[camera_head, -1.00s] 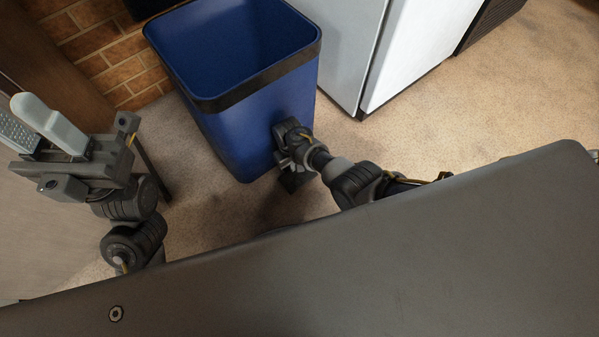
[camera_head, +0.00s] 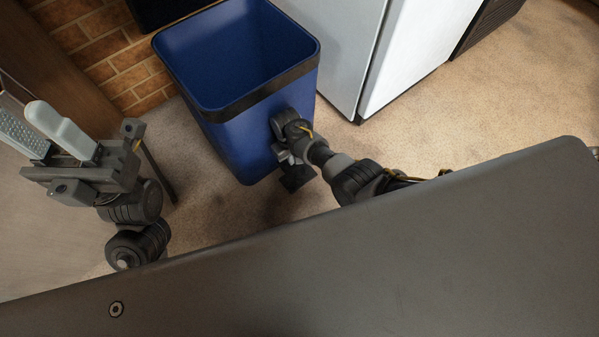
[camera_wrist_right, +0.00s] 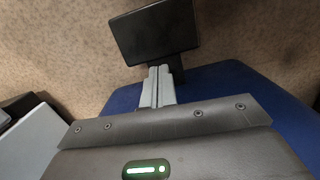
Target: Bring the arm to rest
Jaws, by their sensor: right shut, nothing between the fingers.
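My right arm (camera_head: 330,165) reaches from behind the grey panel to the front of the blue bin (camera_head: 225,135). Its wrist overlaps the bin's outer wall in the head view; I cannot tell whether they touch. The right gripper (camera_wrist_right: 159,75) shows in the right wrist view with its two light grey fingers together and nothing between them.
A dark slab (camera_wrist_right: 155,30) lies beyond the right fingertips; contact is unclear. A white cabinet (camera_head: 410,60) stands right of the bin. A brick wall (camera_head: 95,45) is behind at left. Carpet floor (camera_head: 490,100) is clear at right.

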